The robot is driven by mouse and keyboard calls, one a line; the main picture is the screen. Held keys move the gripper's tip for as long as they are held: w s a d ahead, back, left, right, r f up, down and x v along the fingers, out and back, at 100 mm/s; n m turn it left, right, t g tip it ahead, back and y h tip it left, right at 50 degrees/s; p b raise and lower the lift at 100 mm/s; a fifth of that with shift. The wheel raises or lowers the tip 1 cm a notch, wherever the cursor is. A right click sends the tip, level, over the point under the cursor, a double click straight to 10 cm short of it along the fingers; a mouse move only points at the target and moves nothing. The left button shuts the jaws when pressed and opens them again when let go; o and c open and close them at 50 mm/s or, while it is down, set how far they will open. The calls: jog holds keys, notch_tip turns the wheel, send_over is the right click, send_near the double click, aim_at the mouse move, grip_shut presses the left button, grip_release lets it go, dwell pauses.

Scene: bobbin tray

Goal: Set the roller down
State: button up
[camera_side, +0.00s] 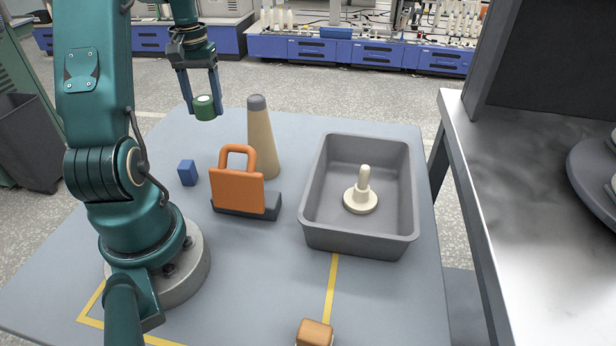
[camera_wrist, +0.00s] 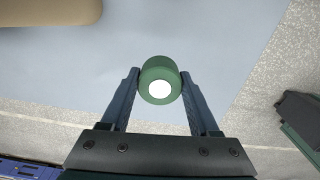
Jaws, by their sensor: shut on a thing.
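The roller (camera_side: 206,108) is a short green cylinder with a white round end. My gripper (camera_side: 205,104) is shut on it and holds it up in the air, toward the back left of the table. In the wrist view the roller (camera_wrist: 159,81) sits between the two fingertips of my gripper (camera_wrist: 160,84), with its white end facing the camera. The space under it looks empty in the side view.
A tan cone (camera_side: 261,140) with a grey tip stands right of the roller. An orange padlock-shaped block (camera_side: 237,190) sits on a dark base. A blue block (camera_side: 187,172) lies nearby. A grey tray (camera_side: 408,190) holds a cream peg (camera_side: 362,190). An orange-topped block (camera_side: 314,333) is in front.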

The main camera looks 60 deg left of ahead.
aim_at(203, 99)
notch_tip(203, 99, down, 8)
dwell(0.4)
jog(key=shift+f, duration=0.15)
jog(key=o, duration=1.4)
jog(key=shift+o, duration=0.2)
notch_tip(203, 99, up, 12)
jog(key=shift+r, duration=0.2)
